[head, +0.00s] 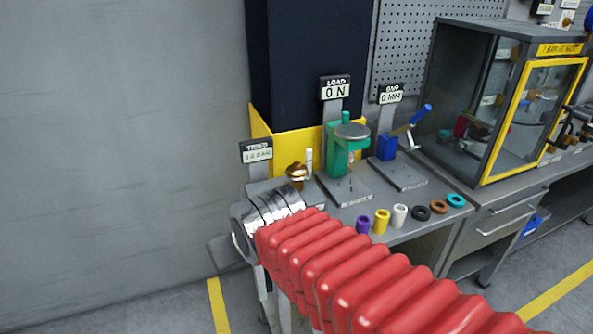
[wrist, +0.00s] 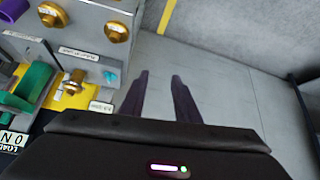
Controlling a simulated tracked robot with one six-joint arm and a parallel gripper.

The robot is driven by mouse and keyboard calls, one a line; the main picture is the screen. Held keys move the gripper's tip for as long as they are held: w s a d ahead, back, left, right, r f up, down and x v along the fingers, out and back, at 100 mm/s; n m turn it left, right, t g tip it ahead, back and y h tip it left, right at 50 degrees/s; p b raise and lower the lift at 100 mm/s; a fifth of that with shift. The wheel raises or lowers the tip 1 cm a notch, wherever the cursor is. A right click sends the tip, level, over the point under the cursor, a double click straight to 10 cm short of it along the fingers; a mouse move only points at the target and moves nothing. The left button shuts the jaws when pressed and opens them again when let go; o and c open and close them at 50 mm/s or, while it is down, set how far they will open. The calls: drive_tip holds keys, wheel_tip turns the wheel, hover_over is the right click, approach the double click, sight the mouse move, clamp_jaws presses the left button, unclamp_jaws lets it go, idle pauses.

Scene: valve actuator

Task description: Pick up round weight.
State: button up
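My gripper (wrist: 158,80) is open and empty in the wrist view. Its two dark fingers stand apart over bare grey floor, and nothing lies between them. In the head view the red sleeve of my arm reaches to the bench's left end, and the fingers cannot be made out. No thing is plainly marked as the round weight. A brass rounded piece (head: 296,171) stands at the bench's left end. A grey disc (head: 352,131) tops the green load stand (head: 338,158). In the wrist view a brass knob-like piece (wrist: 75,82) sits left of the fingers.
Several rings, among them a yellow one (head: 381,221) and a teal one (head: 456,200), lie along the bench front (head: 398,236). A lever device (head: 392,145) and a glass-fronted cabinet (head: 508,100) stand to the right. A yellow-and-dark column (head: 308,70) rises behind. Floor at left is clear.

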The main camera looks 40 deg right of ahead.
drive_tip(key=w+d+f+m+t+h, duration=0.2)
drive_tip(key=w+d+t+h, duration=0.15)
drive_tip(key=w+d, duration=1.05)
drive_tip(key=w+d+f+m+t+h, duration=0.1)
drive_tip(key=d+f+t, duration=0.1)
drive_tip(key=d, duration=0.5)
drive_tip(key=w+d+f+m+t+h, duration=0.1)
drive_tip(key=d+t+h, duration=0.1)
drive_tip(key=d, duration=0.5)
drive_tip(key=shift+d+f+t, duration=0.15)
drive_tip(key=shift+f+t, duration=0.2)
drive_tip(key=shift+f, duration=0.05)
